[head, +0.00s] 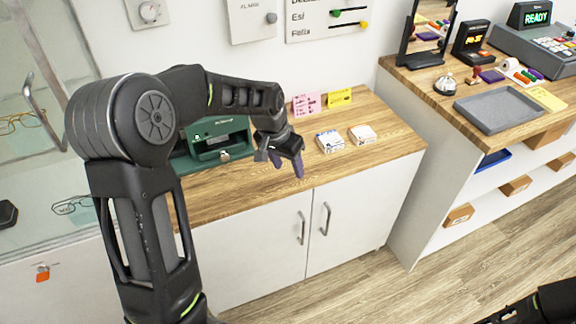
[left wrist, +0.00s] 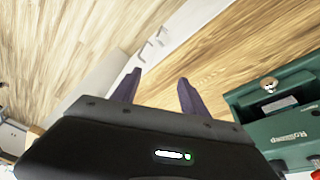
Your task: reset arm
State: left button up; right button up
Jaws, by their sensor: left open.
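My left arm comes in from the left in the head view, bent at the elbow. Its left gripper (head: 288,170) hangs over the front of the wooden counter (head: 370,162), to the right of a green machine (head: 222,128). In the left wrist view the two purple fingers of the left gripper (left wrist: 159,78) stand apart with nothing between them. The green machine (left wrist: 298,130) is to their right there, apart from them. A dark part of my right arm shows at the bottom right corner of the head view; its fingers do not show.
Two small boxes (head: 330,141) (head: 362,134) lie on the counter right of the left gripper. Pink (head: 307,103) and yellow (head: 339,97) notes stand behind. A glass case with spectacles is at left. A second counter at right holds a grey tray (head: 500,108). The floor is clear.

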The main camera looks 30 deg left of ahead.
pick_arm(q)
jog(key=shift+w, duration=0.1)
dwell(0.4)
jog(key=s+d+f+n+t+h, duration=0.1)
jog(key=s+d+f, duration=0.1)
jog(key=d+f, duration=0.55)
jog(key=s+d+f+n+t+h, duration=0.1)
jog(key=s+d+f, duration=0.1)
jog(key=d+f, duration=0.55)
jog(key=s+d+f+g, duration=0.1)
jog(key=s+d+f, duration=0.1)
jog(key=s+f, duration=0.2)
jog(key=s+d+f+g, duration=0.1)
jog(key=s+d+f, duration=0.2)
jog(key=s, duration=0.8)
jog(key=s+d+f+g+h, duration=0.1)
jog(key=s+d+f+g, duration=0.1)
jog(key=s+f, duration=0.3)
jog(key=shift+s+d+f+n, duration=0.2)
jog(key=shift+s+d+n, duration=0.3)
jog(key=shift+s, duration=0.75)
